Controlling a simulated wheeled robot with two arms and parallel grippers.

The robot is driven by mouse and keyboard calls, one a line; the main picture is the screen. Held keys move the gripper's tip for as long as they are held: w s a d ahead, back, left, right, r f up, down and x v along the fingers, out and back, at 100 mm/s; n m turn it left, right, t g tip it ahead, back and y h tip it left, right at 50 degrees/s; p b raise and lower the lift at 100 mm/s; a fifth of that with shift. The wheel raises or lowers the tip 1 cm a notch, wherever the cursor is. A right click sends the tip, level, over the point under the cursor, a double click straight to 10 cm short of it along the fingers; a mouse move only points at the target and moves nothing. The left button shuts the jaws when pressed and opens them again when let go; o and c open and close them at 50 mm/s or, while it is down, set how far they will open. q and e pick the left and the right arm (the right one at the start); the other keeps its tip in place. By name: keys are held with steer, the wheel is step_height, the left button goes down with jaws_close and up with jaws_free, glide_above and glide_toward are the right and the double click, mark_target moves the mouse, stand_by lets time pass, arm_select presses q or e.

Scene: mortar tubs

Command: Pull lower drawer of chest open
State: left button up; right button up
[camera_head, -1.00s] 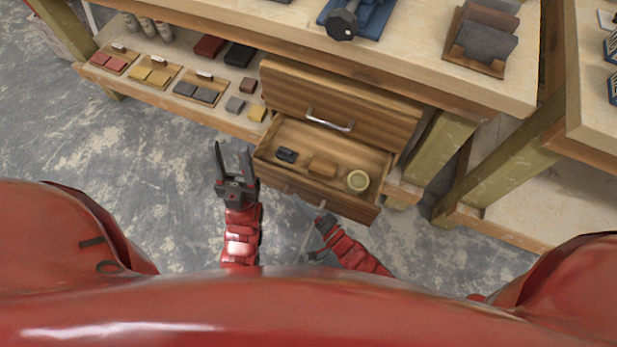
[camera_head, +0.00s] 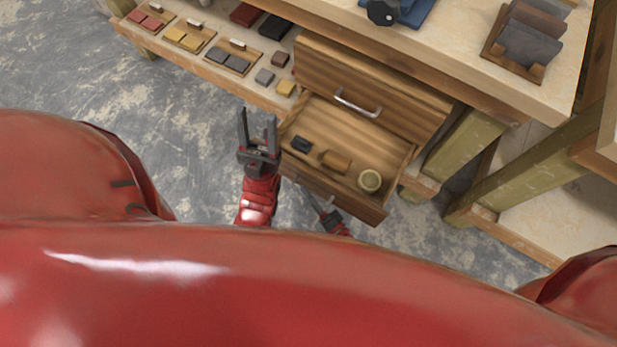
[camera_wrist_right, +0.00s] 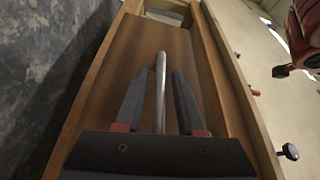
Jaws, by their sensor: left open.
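The wooden chest's lower drawer (camera_head: 296,165) stands well out under the closed upper drawer (camera_head: 375,92) in the head view. Inside lie a small dark block (camera_head: 301,144), a brown block (camera_head: 336,161) and a round pale container (camera_head: 370,181). My right gripper (camera_wrist_right: 159,72) is at the drawer front in the wrist view. In the head view my right gripper is partly hidden below the drawer front. My left gripper (camera_head: 257,112) is open and empty, left of the drawer.
A low shelf (camera_head: 190,65) with sample tiles runs left of the chest. The workbench top (camera_head: 455,50) is above, with a tile rack (camera_head: 530,38) on it. Bench legs (camera_head: 465,145) stand to the right. Bare grey floor lies to the left.

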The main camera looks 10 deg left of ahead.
stand_by(0.3)
steer(key=v, duration=0.7)
steer(key=shift+s+d+p, duration=0.15)
steer(key=shift+s+p, duration=0.05)
steer(key=shift+p, duration=0.15)
